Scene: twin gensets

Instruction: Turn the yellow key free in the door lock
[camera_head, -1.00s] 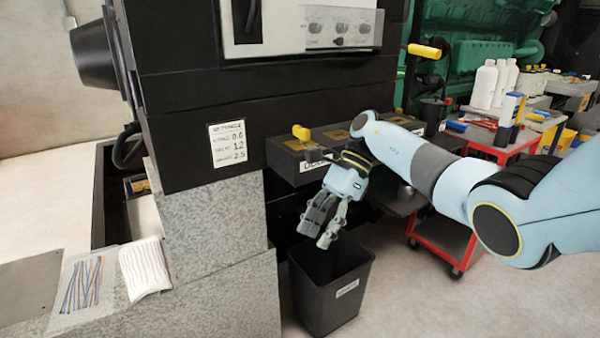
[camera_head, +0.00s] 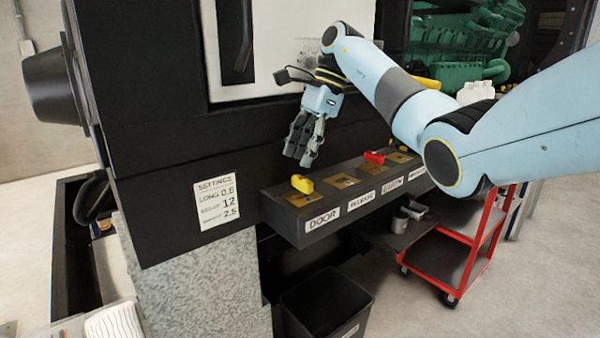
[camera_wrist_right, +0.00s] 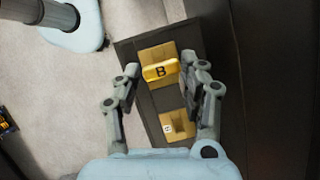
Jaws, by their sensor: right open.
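The yellow key (camera_head: 302,184) stands in the brass plate of the lock marked DOOR (camera_head: 323,220), at the left end of a dark lock box (camera_head: 278,214). In the right wrist view the key (camera_wrist_right: 160,71) shows a letter B and lies between the two fingers, nearer the right one, with no clear grip on it. My right gripper (camera_head: 303,146) is open and empty, pointing down above the key. It also shows in the right wrist view (camera_wrist_right: 160,85). My left gripper is not in view.
A red key (camera_head: 374,157) sits in another lock farther right on the box. A black bin (camera_head: 326,300) stands below the box. A red cart (camera_head: 450,262) is at the right. A settings card (camera_head: 216,201) is on the dark cabinet.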

